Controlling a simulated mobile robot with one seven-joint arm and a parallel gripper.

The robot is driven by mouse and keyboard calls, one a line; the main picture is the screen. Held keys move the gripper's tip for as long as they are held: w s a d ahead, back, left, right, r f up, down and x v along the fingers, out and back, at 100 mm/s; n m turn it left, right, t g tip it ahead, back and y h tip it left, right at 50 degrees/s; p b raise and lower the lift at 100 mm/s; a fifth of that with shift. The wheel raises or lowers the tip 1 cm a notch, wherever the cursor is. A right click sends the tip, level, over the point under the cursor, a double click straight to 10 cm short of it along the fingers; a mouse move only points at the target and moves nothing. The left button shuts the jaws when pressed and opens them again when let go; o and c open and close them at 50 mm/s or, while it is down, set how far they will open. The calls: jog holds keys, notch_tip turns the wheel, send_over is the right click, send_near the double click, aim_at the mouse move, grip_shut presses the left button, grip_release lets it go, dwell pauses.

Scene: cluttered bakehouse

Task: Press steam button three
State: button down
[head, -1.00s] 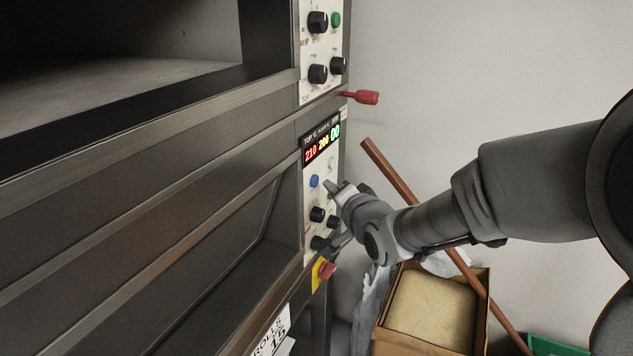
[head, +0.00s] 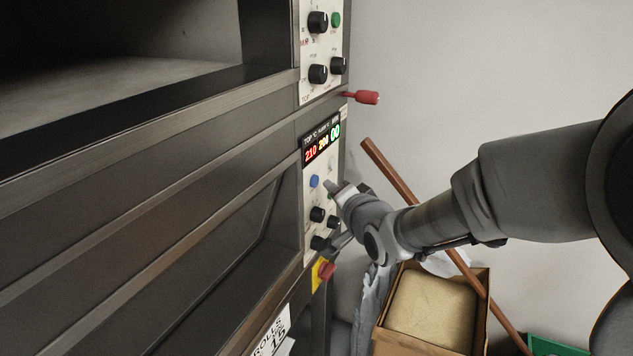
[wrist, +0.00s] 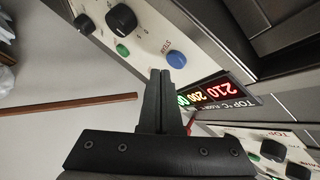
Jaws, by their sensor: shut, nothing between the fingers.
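A round blue button (head: 314,181) sits on the light control panel of the lower visible oven deck, below the lit display (head: 321,144). In the wrist view the blue button (wrist: 176,59) has a "STEAM" label beside it; no number three is readable on it. My gripper (head: 331,186) is shut and empty, just right of the blue button in the head view. In the wrist view its fingertips (wrist: 161,72) point toward the panel, close to the button and slightly to its left. I cannot tell contact from these views; a gap seems to show.
Black knobs (head: 317,214) and a green button (wrist: 122,50) are close by on the panel. A red handle (head: 366,97) juts out above, and a red-and-yellow switch (head: 326,271) below. A wooden pole (head: 388,170) leans behind my arm, by a cardboard box (head: 391,339).

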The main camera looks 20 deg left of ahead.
jog(key=shift+a, duration=0.15)
jog(key=shift+a+b, duration=0.3)
jog(key=shift+a+b, duration=0.3)
jog(key=shift+a, duration=0.15)
dwell(0.8)
jog(key=shift+d, duration=0.85)
jog(key=shift+d, duration=0.15)
jog(key=shift+s+d+p, duration=0.15)
jog(key=shift+d+p, duration=0.25)
jog(key=shift+d, duration=0.8)
jog(key=shift+s+d+p, duration=0.1)
jog(key=shift+d+p, duration=0.3)
jog(key=shift+d, duration=0.75)
